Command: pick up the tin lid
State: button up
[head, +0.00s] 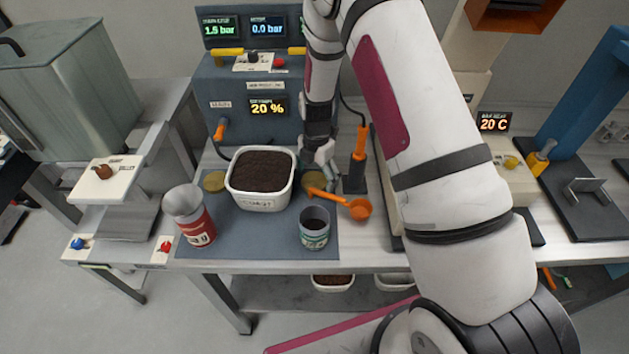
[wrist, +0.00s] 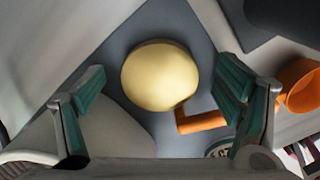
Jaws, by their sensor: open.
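A round gold tin lid (head: 314,180) lies flat on the grey mat, just right of the white tub. My gripper (head: 322,170) is above it and hides part of it. In the wrist view the lid (wrist: 160,75) shows between my spread fingers (wrist: 161,85), with nothing held. The orange scoop's handle (wrist: 202,122) reaches the lid's lower right edge there; I cannot tell whether they touch. A second gold lid (head: 214,181) lies left of the tub. A green-labelled tin (head: 314,230) stands open at the front, with dark contents.
The white tub (head: 262,203) of dark grounds stands close left of my gripper. The orange scoop (head: 358,209) lies to the right, near an orange-handled stand (head: 358,160). A red tin (head: 196,226) with a metal funnel stands front left. The grey machine (head: 240,110) rises behind.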

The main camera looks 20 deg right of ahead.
jog(key=c, duration=0.9)
